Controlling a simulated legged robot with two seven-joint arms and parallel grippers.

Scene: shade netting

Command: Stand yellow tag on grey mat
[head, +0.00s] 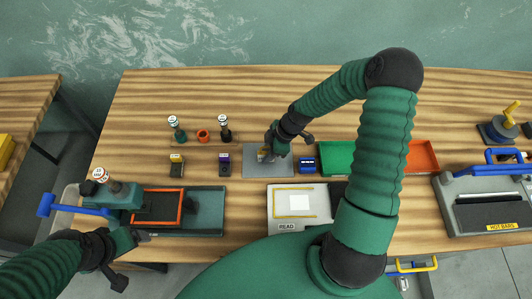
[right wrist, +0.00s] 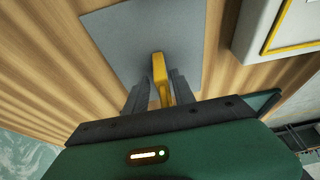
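The grey mat (head: 258,171) lies flat on the wooden table near the middle. It also shows in the right wrist view (right wrist: 115,40). My right gripper (head: 265,157) is low over the mat. In the right wrist view its two fingers (right wrist: 158,92) are close on either side of the yellow tag (right wrist: 159,70) and appear shut on it. The tag's far end points over the mat; whether it touches the mat is unclear. In the head view the gripper mostly hides the tag. My left gripper (head: 133,260) is open and empty at the lower left, by the table's front edge.
Beside the mat are a blue block (head: 307,165), a green tray (head: 336,158) and small dark blocks (head: 224,163). Stamps and an orange ring (head: 203,136) stand behind. In front are a pale panel marked READ (head: 285,213) and a green press (head: 205,208).

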